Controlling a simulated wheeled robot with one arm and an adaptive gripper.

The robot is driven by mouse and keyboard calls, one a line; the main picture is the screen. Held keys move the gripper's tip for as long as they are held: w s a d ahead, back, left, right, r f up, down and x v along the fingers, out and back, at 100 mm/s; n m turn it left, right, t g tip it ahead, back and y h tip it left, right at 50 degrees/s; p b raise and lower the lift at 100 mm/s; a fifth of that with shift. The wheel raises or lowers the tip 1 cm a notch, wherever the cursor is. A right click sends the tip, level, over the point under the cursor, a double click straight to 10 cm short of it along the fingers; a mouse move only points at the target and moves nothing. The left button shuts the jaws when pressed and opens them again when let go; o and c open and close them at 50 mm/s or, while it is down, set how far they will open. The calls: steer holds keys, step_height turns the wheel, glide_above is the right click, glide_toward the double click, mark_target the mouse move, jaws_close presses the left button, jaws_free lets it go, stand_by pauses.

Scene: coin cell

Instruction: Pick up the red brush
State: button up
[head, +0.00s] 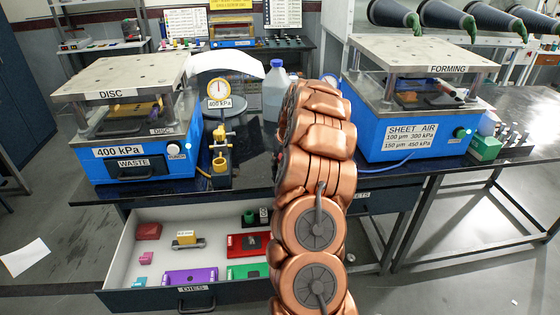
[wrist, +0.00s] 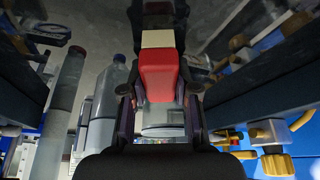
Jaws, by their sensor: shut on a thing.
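In the wrist view, my gripper (wrist: 160,98) is shut on the red brush (wrist: 159,75). The red body sits between the two dark fingers, with a cream band beyond it and a dark part past that. In the head view, my copper-coloured arm hides the gripper and the brush.
An open drawer (head: 115,267) holds a purple block, a green block, a red tray and small pieces. The blue disc press (head: 110,130) and the forming press (head: 400,120) stand on the bench. A gauge (head: 219,90) and a bottle (head: 273,92) stand between them, by my arm.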

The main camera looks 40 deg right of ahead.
mark_target(280, 156)
jaws_close()
steer(key=shift+r+b, duration=0.9)
steer(key=shift+r, duration=0.6)
steer(key=shift+s+r, duration=0.1)
steer(key=shift+r, duration=0.15)
steer(key=s+a+r+b, duration=0.1)
steer(key=s+a+b, duration=0.3)
steer(key=s+a, duration=0.5)
steer(key=shift+s+a+r+b, duration=0.3)
steer(key=shift+s+b, duration=0.1)
steer(key=shift+s, duration=1.4)
